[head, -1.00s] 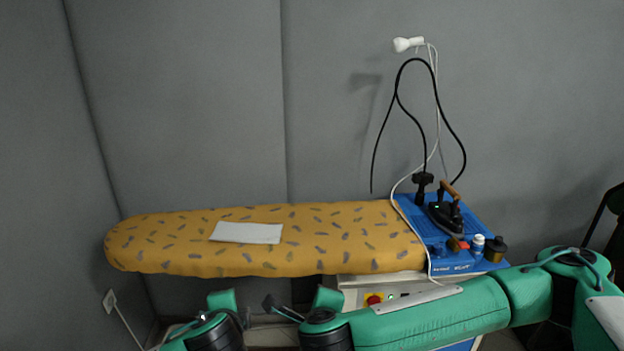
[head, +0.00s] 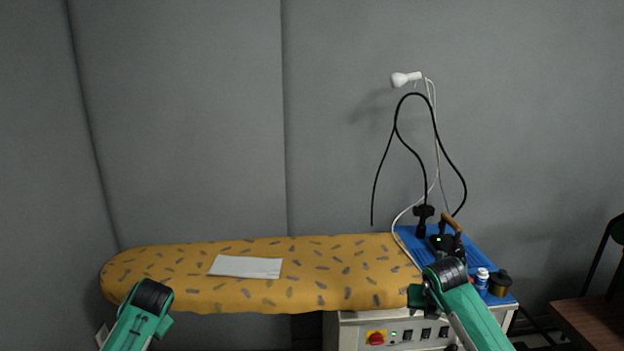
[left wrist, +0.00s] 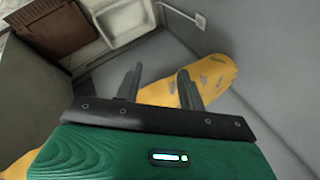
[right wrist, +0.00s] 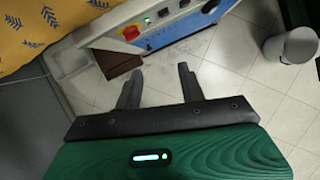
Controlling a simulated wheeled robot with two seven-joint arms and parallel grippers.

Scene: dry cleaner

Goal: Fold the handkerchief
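The handkerchief (head: 245,267) is a white, flat rectangle on the left half of the yellow patterned ironing board (head: 330,285) in the head view. I cannot tell how many layers it has. My left gripper (left wrist: 160,88) is open and empty in the left wrist view; its arm is at the board's front left in the head view. My right gripper (right wrist: 158,88) is open and empty in the right wrist view, with tiled floor beyond its fingers. In the head view the right arm is near the board's right end. Neither gripper touches the handkerchief.
An iron (head: 447,243) stands on a blue tray (head: 408,238) at the board's right end, with a white bottle (head: 481,278) and a dark jar (head: 500,284). Black and white cables rise behind. A control panel (head: 400,336) sits below. The board around the handkerchief is clear.

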